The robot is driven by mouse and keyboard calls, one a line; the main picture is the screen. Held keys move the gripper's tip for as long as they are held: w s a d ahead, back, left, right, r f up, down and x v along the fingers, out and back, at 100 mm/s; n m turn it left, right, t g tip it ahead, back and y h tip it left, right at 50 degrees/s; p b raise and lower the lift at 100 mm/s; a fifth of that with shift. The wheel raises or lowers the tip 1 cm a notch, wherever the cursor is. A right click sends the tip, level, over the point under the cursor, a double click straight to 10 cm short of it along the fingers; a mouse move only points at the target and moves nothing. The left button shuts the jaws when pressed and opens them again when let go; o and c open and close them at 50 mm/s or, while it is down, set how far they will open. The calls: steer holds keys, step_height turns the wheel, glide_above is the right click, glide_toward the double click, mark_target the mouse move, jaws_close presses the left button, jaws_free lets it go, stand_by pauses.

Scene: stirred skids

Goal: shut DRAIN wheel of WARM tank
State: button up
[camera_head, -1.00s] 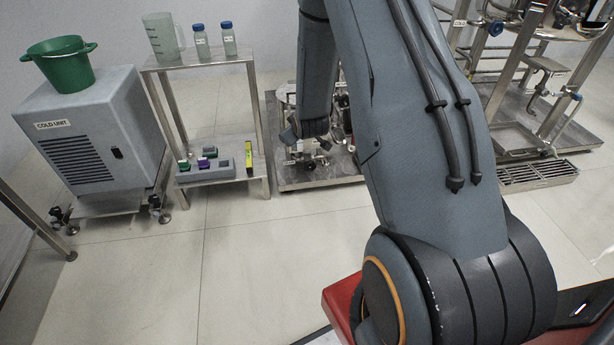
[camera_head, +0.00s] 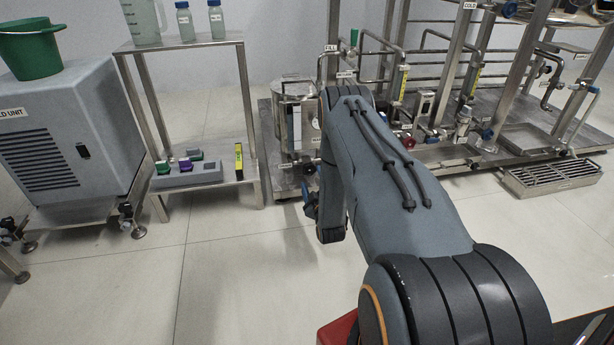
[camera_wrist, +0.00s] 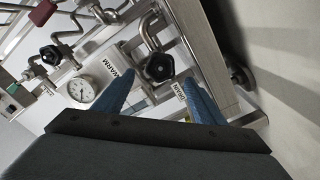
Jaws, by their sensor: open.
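In the wrist view, a black lobed wheel (camera_wrist: 160,67) sits on a bent steel pipe. A DRAIN label (camera_wrist: 179,91) is just below it, and a WARM label (camera_wrist: 122,61) is up to its left. My gripper (camera_wrist: 158,77) is open, with its two blue fingers on either side of the wheel in the picture and nothing between them. I cannot tell whether they touch it. In the head view, the steel warm tank (camera_head: 296,92) stands on the skid, partly hidden by my arm. My gripper (camera_head: 309,194) is low in front of it.
In the wrist view, a second black wheel (camera_wrist: 50,55) and a round gauge (camera_wrist: 82,90) lie to the left, and a steel frame post (camera_wrist: 203,45) to the right. In the head view, a steel stand (camera_head: 222,190) is left of the skid. Floor in front is clear.

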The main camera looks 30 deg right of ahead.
mark_target(309, 170)
steer(key=b+x, duration=0.1)
steer(key=x, duration=0.2)
steer(key=b+x, duration=0.2)
steer(key=x, duration=0.1)
steer(key=shift+w+f, duration=0.1)
steer(key=shift+f, duration=0.15)
steer(key=shift+b+x, duration=0.6)
steer(key=shift+x, duration=0.15)
steer(key=shift+r, duration=0.15)
steer(key=c, duration=1)
